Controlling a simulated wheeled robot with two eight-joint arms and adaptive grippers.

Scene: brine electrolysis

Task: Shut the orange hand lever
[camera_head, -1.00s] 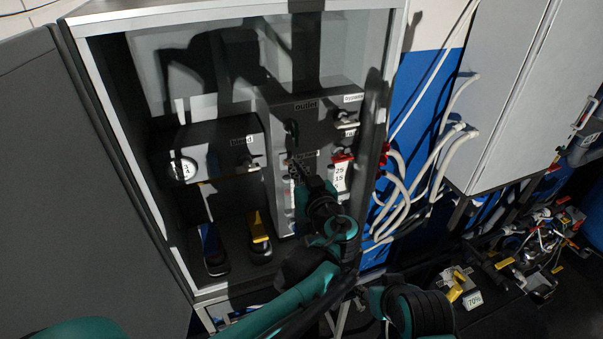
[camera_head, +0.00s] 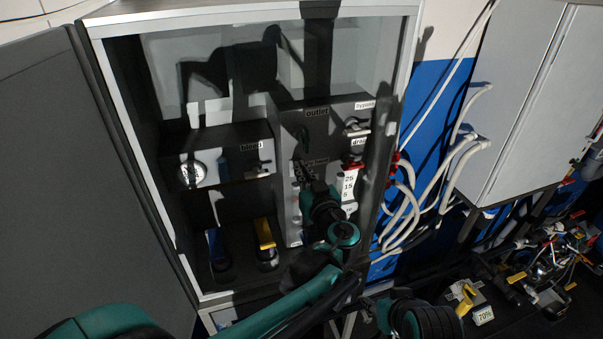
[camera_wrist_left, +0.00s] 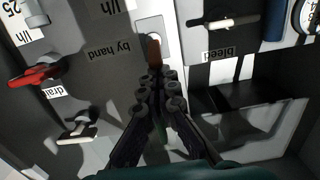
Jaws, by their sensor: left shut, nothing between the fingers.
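The orange hand lever (camera_wrist_left: 153,53) shows in the left wrist view as a dull orange-brown handle over a pale slot plate. It is beside the upside-down "by hand" label (camera_wrist_left: 118,48). My left gripper (camera_wrist_left: 157,84) is shut and empty, its fingertips just short of the lever's near end. I cannot tell whether they touch it. In the head view my left gripper (camera_head: 304,180) reaches the shadowed front of the grey panel (camera_head: 290,150), under the "outlet" label, and the lever is hidden or lost in shadow there.
A red handle (camera_wrist_left: 35,75) and a metal tap handle (camera_wrist_left: 78,131) stick out near the gripper. The bleed handle (camera_wrist_left: 231,22) is on the other side. The cabinet frame (camera_head: 130,150) borders the workspace. White hoses (camera_head: 410,195) hang right of it.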

